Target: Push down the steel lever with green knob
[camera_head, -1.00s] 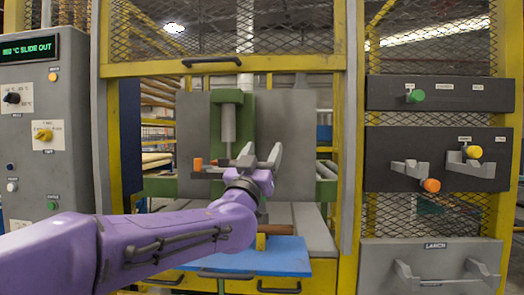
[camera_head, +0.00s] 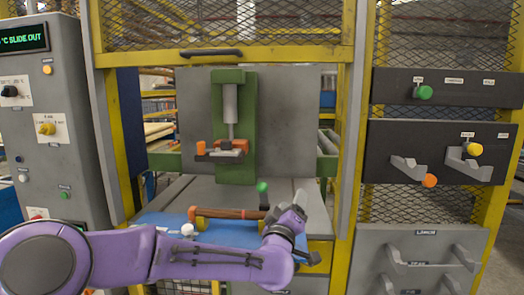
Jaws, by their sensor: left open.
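A green knob (camera_head: 262,187) on a short stem stands at the front of the machine bed, just left of my left gripper. A second green knob (camera_head: 424,92) sits on the upper dark panel at the right. I cannot tell from the picture which one is on the steel lever. My left gripper (camera_head: 306,228) is open at the front right of the bed, with a grey finger pointing up. It appears apart from the near green knob. The lower part of that knob's stem is hard to make out. My right gripper is not in view.
A brown wooden bar (camera_head: 235,213) lies by the blue surface (camera_head: 150,219), with an orange knob (camera_head: 193,213) and a white knob (camera_head: 187,229) close by. A green press (camera_head: 235,165) stands behind. Levers with orange (camera_head: 430,180) and yellow (camera_head: 475,149) knobs are at right.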

